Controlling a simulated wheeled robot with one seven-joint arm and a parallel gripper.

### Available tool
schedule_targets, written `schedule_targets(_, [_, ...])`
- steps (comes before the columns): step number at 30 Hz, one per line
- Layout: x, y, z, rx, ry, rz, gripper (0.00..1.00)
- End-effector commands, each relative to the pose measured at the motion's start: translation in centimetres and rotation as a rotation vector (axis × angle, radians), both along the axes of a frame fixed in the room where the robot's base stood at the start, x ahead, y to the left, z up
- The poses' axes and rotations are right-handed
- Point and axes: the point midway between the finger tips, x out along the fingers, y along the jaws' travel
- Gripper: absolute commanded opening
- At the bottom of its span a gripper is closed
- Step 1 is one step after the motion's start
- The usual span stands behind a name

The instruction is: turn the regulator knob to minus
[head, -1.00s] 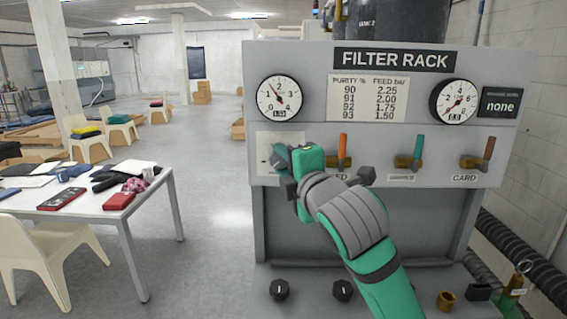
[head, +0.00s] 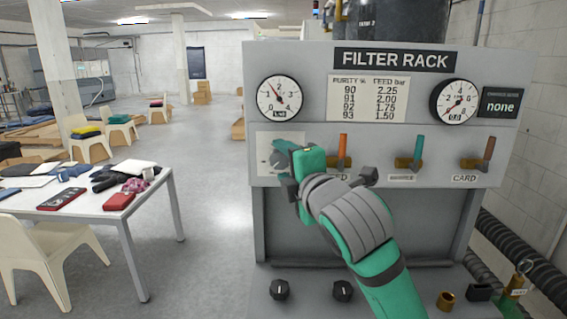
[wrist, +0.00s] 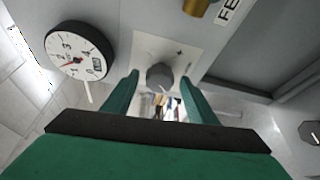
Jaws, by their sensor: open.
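The regulator knob (wrist: 160,76) is a round grey dial on a pale plate (head: 265,140) at the left of the filter rack. In the wrist view a plus mark shows on the plate at the knob's upper right. My gripper (wrist: 160,80) is open, with one teal finger on each side of the knob; I cannot tell whether they touch it. In the head view my gripper (head: 280,158) covers most of the knob. The left round gauge (head: 279,97) sits above the plate; it also shows in the wrist view (wrist: 78,49). Its small readout is hard to read.
Three valves with orange (head: 342,148), teal (head: 418,148) and brown (head: 489,148) handles stand right of my gripper. Two black knobs (head: 279,290) (head: 343,290) sit on the lower ledge. A white table (head: 150,200) with cloths stands left; floor between is clear.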

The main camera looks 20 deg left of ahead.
Motion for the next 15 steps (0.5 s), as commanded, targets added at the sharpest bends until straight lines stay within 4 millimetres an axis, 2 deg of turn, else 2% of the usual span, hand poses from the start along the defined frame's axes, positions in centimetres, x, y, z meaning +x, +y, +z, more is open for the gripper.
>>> schedule_targets(15, [-6.7, -5.4, 0.4, -0.001, -0.001, -0.002, 0.52])
